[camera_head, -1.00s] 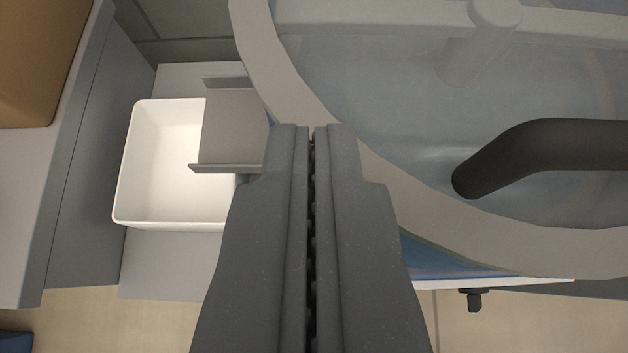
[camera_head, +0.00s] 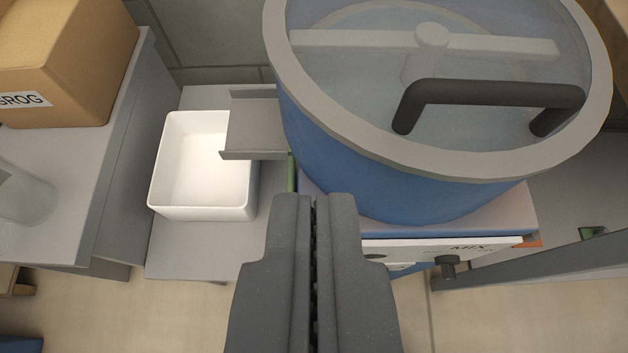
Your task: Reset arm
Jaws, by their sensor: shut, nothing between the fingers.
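My gripper (camera_head: 314,202) is at the bottom middle of the view, its two dark grey fingers shut together with nothing between them. It is in front of a blue drum mixer (camera_head: 350,160), apart from it as far as I can tell. The mixer has a clear lid with a grey rim (camera_head: 440,165) and a black bent handle (camera_head: 490,93). A pale stirring bar shows through the lid.
A white square bin (camera_head: 200,212) stands on a grey table left of the mixer, under a grey chute (camera_head: 256,128). A cardboard box marked GROG (camera_head: 75,60) and a clear container (camera_head: 22,195) stand on the left counter. Bare floor shows at the front.

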